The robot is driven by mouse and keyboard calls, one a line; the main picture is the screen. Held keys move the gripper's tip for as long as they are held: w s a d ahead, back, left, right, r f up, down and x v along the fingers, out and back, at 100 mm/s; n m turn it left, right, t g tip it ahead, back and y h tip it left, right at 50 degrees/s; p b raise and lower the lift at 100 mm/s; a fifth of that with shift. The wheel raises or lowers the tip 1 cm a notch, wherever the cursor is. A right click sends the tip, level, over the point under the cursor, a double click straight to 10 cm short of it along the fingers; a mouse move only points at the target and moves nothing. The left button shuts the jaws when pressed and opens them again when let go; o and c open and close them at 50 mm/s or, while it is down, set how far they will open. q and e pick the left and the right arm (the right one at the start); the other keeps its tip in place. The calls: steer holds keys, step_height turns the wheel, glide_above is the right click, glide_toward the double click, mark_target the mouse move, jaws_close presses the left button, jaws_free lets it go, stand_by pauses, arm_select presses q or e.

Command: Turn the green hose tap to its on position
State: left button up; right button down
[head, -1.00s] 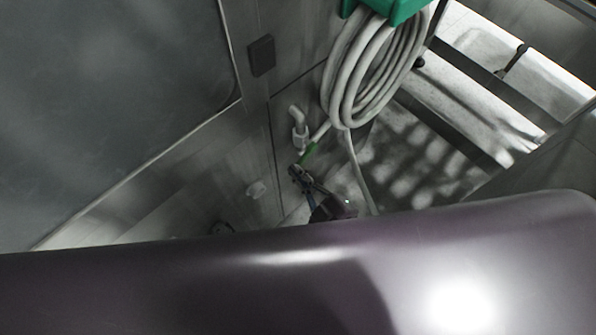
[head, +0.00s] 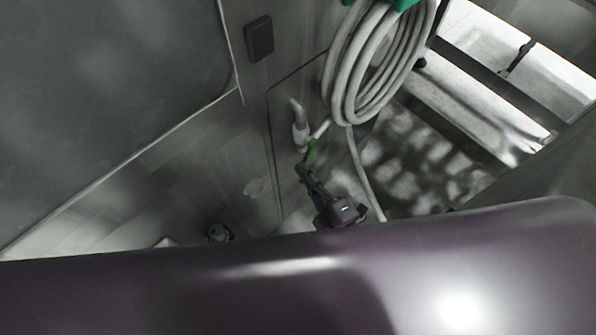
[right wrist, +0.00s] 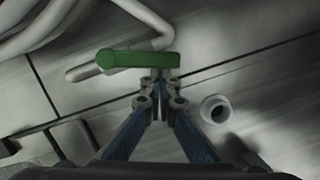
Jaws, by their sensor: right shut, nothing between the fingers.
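The green tap handle (head: 312,151) is on pale pipework on the metal wall, below the coiled hose. In the right wrist view the handle (right wrist: 140,60) is a green bar lying nearly level across the picture, with the pale pipe around it. My right gripper (head: 303,172) is just below the handle in the head view. In the right wrist view its fingertips (right wrist: 160,76) are together and empty, at the lower edge of the handle's right end. I cannot tell whether they touch it. My left gripper is not in view.
A pale coiled hose (head: 375,65) hangs above the tap, and one length runs down beside my right gripper. A round pale pipe stub (right wrist: 215,108) sticks out right of the fingers. A dark box (head: 259,38) is on the wall. My large dark body part covers the bottom.

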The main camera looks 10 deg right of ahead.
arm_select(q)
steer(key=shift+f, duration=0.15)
arm_select(e)
steer(key=shift+w+d+f, duration=0.6)
steer(key=shift+d+f, duration=0.1)
steer(key=shift+d, duration=0.25)
